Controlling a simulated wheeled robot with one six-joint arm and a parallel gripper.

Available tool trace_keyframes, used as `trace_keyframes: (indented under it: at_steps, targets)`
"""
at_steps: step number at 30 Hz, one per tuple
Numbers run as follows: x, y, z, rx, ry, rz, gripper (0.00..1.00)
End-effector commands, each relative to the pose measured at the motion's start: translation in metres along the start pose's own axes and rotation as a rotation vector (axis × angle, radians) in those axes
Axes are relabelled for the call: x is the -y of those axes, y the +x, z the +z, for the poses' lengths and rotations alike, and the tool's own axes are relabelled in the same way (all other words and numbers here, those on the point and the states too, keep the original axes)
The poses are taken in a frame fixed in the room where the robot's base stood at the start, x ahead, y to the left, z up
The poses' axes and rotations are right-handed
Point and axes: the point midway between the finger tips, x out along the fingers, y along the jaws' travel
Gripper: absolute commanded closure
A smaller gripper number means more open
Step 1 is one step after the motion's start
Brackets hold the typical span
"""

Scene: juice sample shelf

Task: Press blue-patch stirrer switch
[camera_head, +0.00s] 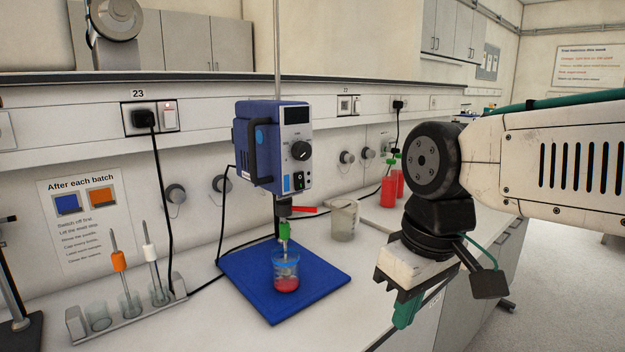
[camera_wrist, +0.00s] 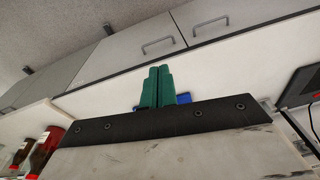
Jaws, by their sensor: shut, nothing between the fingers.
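The blue stirrer (camera_head: 258,148) is mounted on a vertical rod above the bench. Its grey front has a dark display, a round black knob (camera_head: 301,151), a small blue patch (camera_head: 286,184) and, just right of the patch, a black rocker switch (camera_head: 298,181). Which way the rocker is set is too small to tell. My gripper (camera_head: 404,314), with green fingers, points down near the bench's front edge, to the right of the stirrer and lower than it, well apart from the switch. In the wrist view the green fingers (camera_wrist: 158,80) are together and empty.
Below the stirrer, a beaker of red liquid (camera_head: 286,283) stands on a blue mat (camera_head: 322,294). A grey jug (camera_head: 345,219) and red bottles (camera_head: 388,191) stand to the right. A rack (camera_head: 130,322) with probes is at left. A wall socket (camera_head: 150,115) has a lit red switch.

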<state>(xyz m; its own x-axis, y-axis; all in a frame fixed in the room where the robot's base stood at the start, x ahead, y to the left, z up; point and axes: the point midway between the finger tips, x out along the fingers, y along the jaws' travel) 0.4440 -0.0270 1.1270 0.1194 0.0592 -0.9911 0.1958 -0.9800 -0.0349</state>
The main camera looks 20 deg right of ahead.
Motion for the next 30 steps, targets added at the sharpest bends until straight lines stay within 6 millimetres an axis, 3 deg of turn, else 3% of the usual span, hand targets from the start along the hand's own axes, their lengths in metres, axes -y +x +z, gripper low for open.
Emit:
trace_keyframes:
  at_steps: [8,15,21,30]
  targets:
    - [-0.017,-0.074,-0.102,-0.152,-0.634,-0.151,1.00]
    - [-0.051,-0.129,-0.182,-0.388,-1.190,-0.153,1.00]
    - [-0.071,-0.153,-0.216,-0.517,-1.461,-0.095,1.00]
    - [-0.076,-0.160,-0.224,-0.551,-1.537,-0.073,1.00]
